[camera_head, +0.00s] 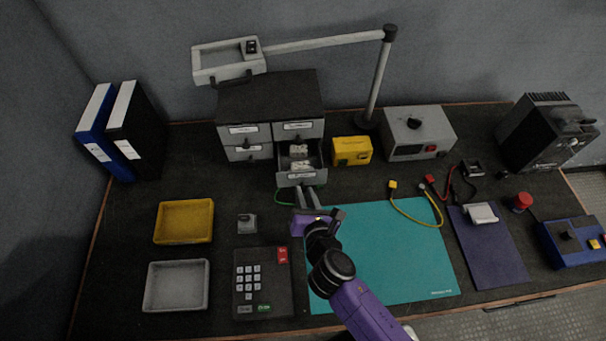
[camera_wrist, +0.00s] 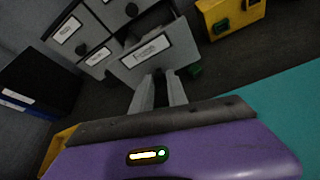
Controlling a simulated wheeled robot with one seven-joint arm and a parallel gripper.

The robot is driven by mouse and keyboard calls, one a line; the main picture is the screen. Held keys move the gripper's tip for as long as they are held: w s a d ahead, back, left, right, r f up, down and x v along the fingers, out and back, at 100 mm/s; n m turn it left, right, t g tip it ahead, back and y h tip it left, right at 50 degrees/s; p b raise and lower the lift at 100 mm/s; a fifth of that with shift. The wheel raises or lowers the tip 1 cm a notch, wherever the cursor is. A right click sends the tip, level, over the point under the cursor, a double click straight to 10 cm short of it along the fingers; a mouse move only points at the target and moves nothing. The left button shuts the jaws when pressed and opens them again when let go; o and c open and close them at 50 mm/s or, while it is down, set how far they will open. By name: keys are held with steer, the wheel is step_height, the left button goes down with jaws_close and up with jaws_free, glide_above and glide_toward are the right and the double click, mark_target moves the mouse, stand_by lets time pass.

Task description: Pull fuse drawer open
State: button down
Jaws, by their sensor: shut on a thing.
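The grey drawer cabinet (camera_head: 268,98) stands at the back, with labelled drawers in two columns. Its lower right drawer (camera_head: 301,178) is pulled out, and pale items (camera_head: 299,152) show inside it. The labelled front of that drawer also shows in the wrist view (camera_wrist: 150,52). My gripper (camera_head: 306,194) is in front of this drawer, its fingers (camera_wrist: 158,76) reaching the lower edge of the front. The fingers are shut on the drawer's handle, which they mostly hide. The other drawers are closed.
A yellow box (camera_head: 351,150) stands close to the right of the open drawer. A lamp (camera_head: 378,75) arches over the cabinet. A teal mat (camera_head: 400,265) lies below, with a yellow cable (camera_head: 415,218) on it. Yellow (camera_head: 184,221) and grey (camera_head: 177,286) trays lie left.

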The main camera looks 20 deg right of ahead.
steer(key=shift+s+a, duration=0.2)
steer(key=shift+s, duration=0.4)
steer(key=c, duration=1.3)
jaws_free()
steer(key=v, duration=0.7)
steer(key=shift+s+r, duration=0.15)
steer(key=shift+s, duration=0.25)
